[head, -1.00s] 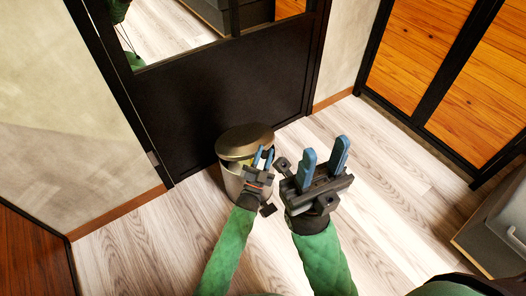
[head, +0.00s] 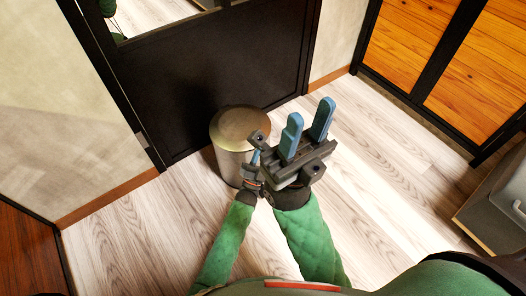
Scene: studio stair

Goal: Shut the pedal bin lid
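The pedal bin (head: 229,163) is a metal cylinder standing on the floor against the dark door. Its round brassy lid (head: 240,124) lies flat on the rim, with no gap showing. My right gripper (head: 311,111) is open and empty, its two blue fingers apart, just right of the bin and nearer the camera. My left gripper (head: 256,160) is low at the bin's right front side, largely hidden behind the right gripper. Only one blue finger of it shows clearly, so its opening is unclear. I cannot tell whether it touches the bin.
The dark door (head: 215,75) with a glass upper part stands behind the bin. Orange wood panels (head: 420,45) in black frames are at the upper right. A grey case-like object (head: 490,205) sits at the right edge. The pale wood floor (head: 390,180) between is clear.

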